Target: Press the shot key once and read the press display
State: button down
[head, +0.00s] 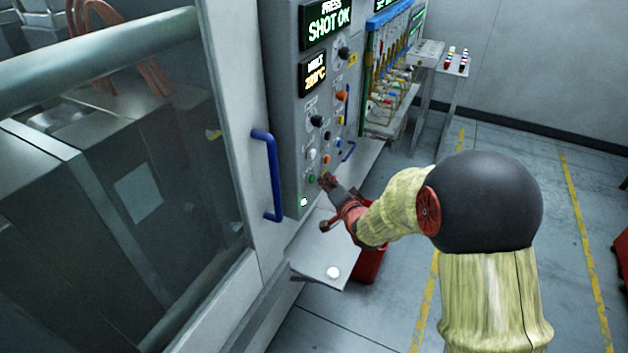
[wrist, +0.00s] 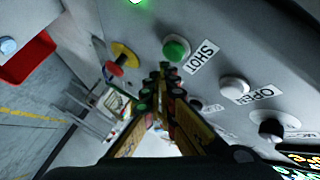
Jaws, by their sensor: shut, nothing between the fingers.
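The press display (head: 328,24) at the top of the grey control panel reads "PRESS SHOT OK" in green letters. The shot key is a round green button (wrist: 176,49) in the wrist view, with a "SHOT" label beside it. It also shows low on the panel in the head view (head: 312,179). My gripper (wrist: 163,72) is shut and empty, with its fingertips just below the shot key in the wrist picture. In the head view my gripper (head: 326,181) is close to the panel's lower part. I cannot tell whether the fingertips touch the key.
A white "OPEN" button (wrist: 234,88) and a red-and-yellow button (wrist: 120,58) flank the shot key. A small green lamp (head: 304,202) is lit lower down. A melt display (head: 314,73) sits under the press display. A blue door handle (head: 270,176) sticks out left of the panel.

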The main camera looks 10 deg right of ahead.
jog(key=shift+d, duration=0.1)
jog(key=s+d, duration=0.1)
jog(key=d, duration=0.1)
jog(key=s+d, duration=0.2)
dwell(0.7)
dwell(0.6)
